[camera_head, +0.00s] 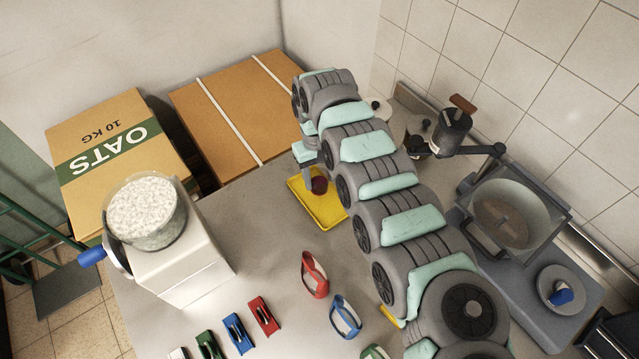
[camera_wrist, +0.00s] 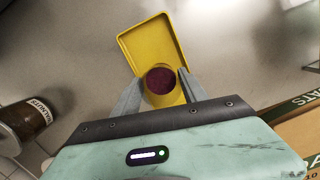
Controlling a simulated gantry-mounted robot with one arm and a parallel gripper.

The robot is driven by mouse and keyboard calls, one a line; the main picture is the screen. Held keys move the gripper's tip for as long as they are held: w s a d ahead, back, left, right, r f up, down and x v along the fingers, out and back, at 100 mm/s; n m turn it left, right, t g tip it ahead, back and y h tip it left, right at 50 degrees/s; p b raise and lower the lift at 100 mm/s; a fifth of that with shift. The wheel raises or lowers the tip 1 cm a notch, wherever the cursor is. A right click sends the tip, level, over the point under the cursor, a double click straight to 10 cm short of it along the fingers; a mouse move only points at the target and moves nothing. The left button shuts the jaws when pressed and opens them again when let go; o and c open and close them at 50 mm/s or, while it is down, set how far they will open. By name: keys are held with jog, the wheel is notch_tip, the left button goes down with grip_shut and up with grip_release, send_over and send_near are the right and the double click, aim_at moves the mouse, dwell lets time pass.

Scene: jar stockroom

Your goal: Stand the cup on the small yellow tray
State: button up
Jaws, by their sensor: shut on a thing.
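The small dark maroon cup (camera_head: 319,185) is upright over the yellow tray (camera_head: 324,216), towards one end of it. In the wrist view the round top of the cup (camera_wrist: 161,79) sits between the two grey fingers, with the yellow tray (camera_wrist: 150,42) beneath and beyond it. My gripper (camera_wrist: 160,84) is shut on the cup, one finger on each side. In the head view my gripper (camera_head: 309,182) reaches down at the tray and partly hides the cup. I cannot tell whether the cup's base touches the tray.
A jar of white grains (camera_head: 145,212) stands on a white machine at left. Red (camera_head: 314,274) and blue (camera_head: 345,316) looped items and several coloured clips (camera_head: 264,315) lie at the front. Cardboard boxes (camera_head: 240,112) stand behind. A brown labelled jar (camera_wrist: 28,118) is at left in the wrist view.

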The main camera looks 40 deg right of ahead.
aim_at(319, 186)
notch_tip(319, 186, down, 4)
jog(key=shift+a+f, duration=0.1)
jog(key=o, duration=1.3)
jog(key=shift+o, duration=0.2)
notch_tip(319, 186, up, 12)
jog(key=w+b, duration=0.1)
jog(key=shift+w+d, duration=0.2)
jog(key=shift+d, duration=0.15)
